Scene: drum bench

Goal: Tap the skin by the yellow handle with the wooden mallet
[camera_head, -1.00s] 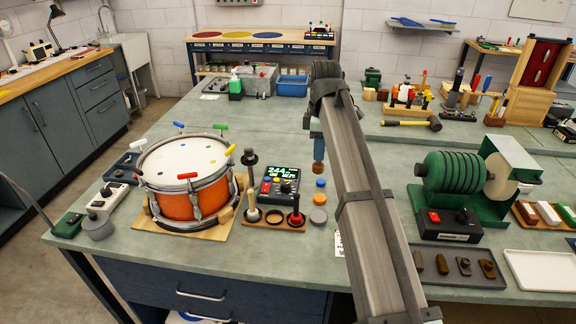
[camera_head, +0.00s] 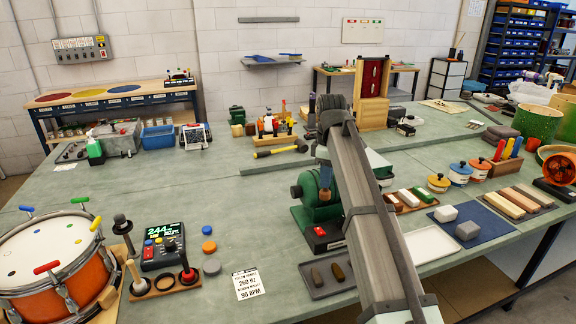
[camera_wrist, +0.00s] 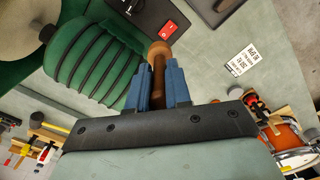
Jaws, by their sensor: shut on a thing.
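The orange drum (camera_head: 68,285) stands at the left, cut off by the picture edge, its white skin (camera_head: 50,246) facing up. The yellow handle (camera_head: 96,223) is at the rim's right side. Red, green and blue handles sit elsewhere around the rim. My gripper (camera_head: 325,170), with blue fingers, is far right of the drum, in front of the green roller machine. In the wrist view, my gripper (camera_wrist: 158,90) is shut on the wooden mallet (camera_wrist: 159,54), its round brown head beyond the fingertips. The drum also shows there at lower right (camera_wrist: 283,137).
The green roller machine (camera_head: 311,190) is close by my gripper. Between it and the drum stand the 244 Hz meter (camera_head: 168,246), a wooden stand (camera_head: 160,287) with an empty ring and two upright tools, small round pucks (camera_head: 209,247) and a card (camera_head: 248,284).

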